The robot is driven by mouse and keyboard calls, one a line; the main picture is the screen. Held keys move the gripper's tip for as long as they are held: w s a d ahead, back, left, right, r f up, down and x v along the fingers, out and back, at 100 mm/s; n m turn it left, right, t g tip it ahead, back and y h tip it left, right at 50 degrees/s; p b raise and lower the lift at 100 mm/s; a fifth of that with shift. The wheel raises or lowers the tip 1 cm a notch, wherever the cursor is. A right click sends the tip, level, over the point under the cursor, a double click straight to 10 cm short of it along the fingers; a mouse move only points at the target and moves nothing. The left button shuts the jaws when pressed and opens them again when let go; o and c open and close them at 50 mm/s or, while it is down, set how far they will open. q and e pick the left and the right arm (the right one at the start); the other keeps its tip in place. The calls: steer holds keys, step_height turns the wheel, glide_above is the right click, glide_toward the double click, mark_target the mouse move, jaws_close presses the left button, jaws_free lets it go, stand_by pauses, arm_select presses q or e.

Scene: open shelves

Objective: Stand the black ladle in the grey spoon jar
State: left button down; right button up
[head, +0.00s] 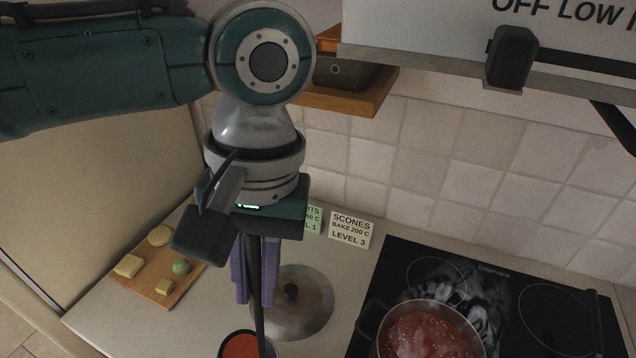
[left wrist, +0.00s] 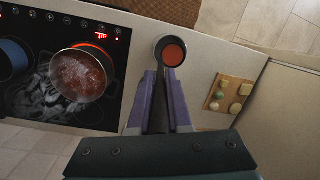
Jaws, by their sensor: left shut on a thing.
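My left gripper (head: 255,300) hangs down over the counter, its purple fingers shut on the handle of the black ladle (head: 261,320). The dark handle runs steeply down between the fingers; in the left wrist view the ladle (left wrist: 159,100) points away from the camera. At its far end is a round dark-rimmed shape with a red-orange inside (left wrist: 173,53), also at the bottom edge of the head view. It appears to be the ladle's bowl with sauce, but I cannot tell for certain. I cannot make out the grey spoon jar in either view. My right gripper is not in view.
A pot of red sauce (head: 430,335) stands on the black hob (head: 545,300). A grey lid (head: 315,298) lies beside the gripper. A wooden board (head: 130,285) with food pieces is at left. Recipe cards (head: 351,229) stand by the wall. A hood (head: 430,60) juts out above.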

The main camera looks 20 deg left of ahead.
arm_select(q)
step_height(320, 180, down, 10)
steer(key=b, duration=0.5)
steer(key=shift+f, duration=0.1)
steer(key=c, duration=0.8)
jaws_free()
steer(key=shift+o, duration=0.2)
step_height(320, 180, up, 10)
steer(key=w+b, duration=0.1)
steer(key=b, duration=0.1)
steer(key=shift+w+d, duration=0.2)
steer(key=shift+d, duration=0.15)
steer(key=shift+s, duration=0.1)
